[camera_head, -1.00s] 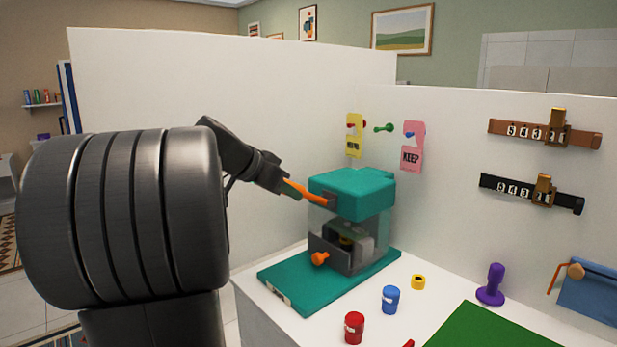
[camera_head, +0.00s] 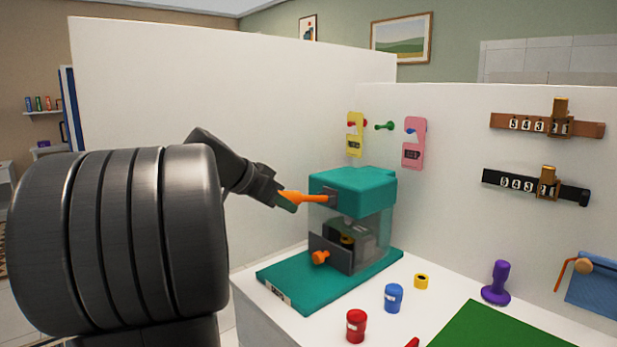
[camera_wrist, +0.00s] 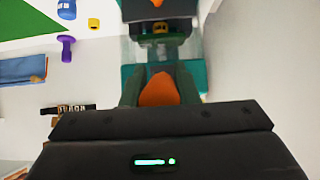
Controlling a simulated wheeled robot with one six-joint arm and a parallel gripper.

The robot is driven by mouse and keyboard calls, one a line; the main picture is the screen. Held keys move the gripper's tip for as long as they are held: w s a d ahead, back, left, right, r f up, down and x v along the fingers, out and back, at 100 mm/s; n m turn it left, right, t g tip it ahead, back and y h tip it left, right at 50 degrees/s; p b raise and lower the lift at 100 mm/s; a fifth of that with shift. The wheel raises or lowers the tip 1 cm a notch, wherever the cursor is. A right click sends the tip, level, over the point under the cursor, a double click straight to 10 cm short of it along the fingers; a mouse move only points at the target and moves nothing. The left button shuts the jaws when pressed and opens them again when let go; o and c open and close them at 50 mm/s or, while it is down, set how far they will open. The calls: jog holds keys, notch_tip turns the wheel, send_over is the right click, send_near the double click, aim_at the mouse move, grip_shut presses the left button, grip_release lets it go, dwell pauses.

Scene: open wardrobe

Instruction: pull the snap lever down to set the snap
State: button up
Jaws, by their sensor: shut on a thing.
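The snap machine (camera_head: 352,188) is a teal-topped box with a clear body on a teal base, standing on the white counter. Its orange lever (camera_head: 310,197) sticks out from the upper left side and lies about level. My gripper (camera_head: 287,201) is shut on the lever's outer end. In the wrist view, the gripper (camera_wrist: 159,92) has its fingers on both sides of the orange lever (camera_wrist: 158,90). A grey drawer front (camera_head: 330,254) with an orange knob (camera_head: 320,257) sits low on the machine, with a dark and yellow piece (camera_head: 347,241) behind it.
A green mat (camera_head: 490,330) lies in front. White partitions close off the back. Tags hang behind the machine.

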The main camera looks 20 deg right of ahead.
jog(key=shift+f, duration=0.25)
jog(key=shift+a+f+b, duration=0.15)
jog(key=shift+f+b, duration=0.8)
jog(key=shift+b, duration=0.05)
jog(key=shift+s+f+b, duration=0.1)
jog(key=shift+f+b, duration=0.6)
jog(key=shift+f, duration=0.05)
